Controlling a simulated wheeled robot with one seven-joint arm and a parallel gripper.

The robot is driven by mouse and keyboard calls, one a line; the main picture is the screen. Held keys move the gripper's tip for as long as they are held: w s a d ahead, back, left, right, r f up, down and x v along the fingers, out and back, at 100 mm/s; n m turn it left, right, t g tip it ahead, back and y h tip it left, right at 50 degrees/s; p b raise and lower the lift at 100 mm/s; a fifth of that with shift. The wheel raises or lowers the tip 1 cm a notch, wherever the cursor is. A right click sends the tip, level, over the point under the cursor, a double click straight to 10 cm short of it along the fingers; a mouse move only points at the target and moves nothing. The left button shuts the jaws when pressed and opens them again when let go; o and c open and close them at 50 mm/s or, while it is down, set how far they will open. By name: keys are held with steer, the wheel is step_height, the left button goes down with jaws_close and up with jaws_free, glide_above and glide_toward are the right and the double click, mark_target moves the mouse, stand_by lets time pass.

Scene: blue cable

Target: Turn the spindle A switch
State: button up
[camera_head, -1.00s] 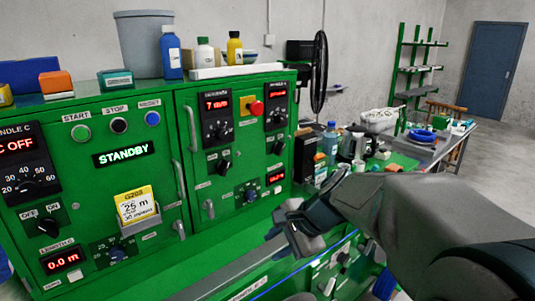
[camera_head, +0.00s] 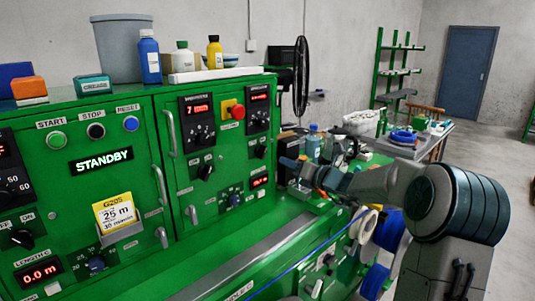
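The green control cabinet carries several rotary switches. I cannot read which label says spindle A. One black switch (camera_head: 205,171) sits below the left red-lit display of the right door, and another black switch (camera_head: 260,151) sits below the right display. A black off/on switch (camera_head: 21,239) is at the far left. My gripper (camera_head: 291,177) is to the right of the panel, its fingers pointing left toward it. The fingers look apart, with nothing seen between them. It is clear of the switches in the picture.
A red stop button (camera_head: 237,111) on a yellow plate, door handles (camera_head: 170,133) and a card holder (camera_head: 119,231) stick out from the panel. Bottles (camera_head: 149,60) stand on top. Cable spools (camera_head: 390,231) and a blue cable (camera_head: 298,262) are at the lower right.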

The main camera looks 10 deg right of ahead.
mark_target(261, 152)
steer(key=p+x, duration=0.2)
steer(key=x, duration=0.8)
steer(key=shift+p, duration=0.3)
steer(key=shift+w+a, duration=0.15)
jaws_close()
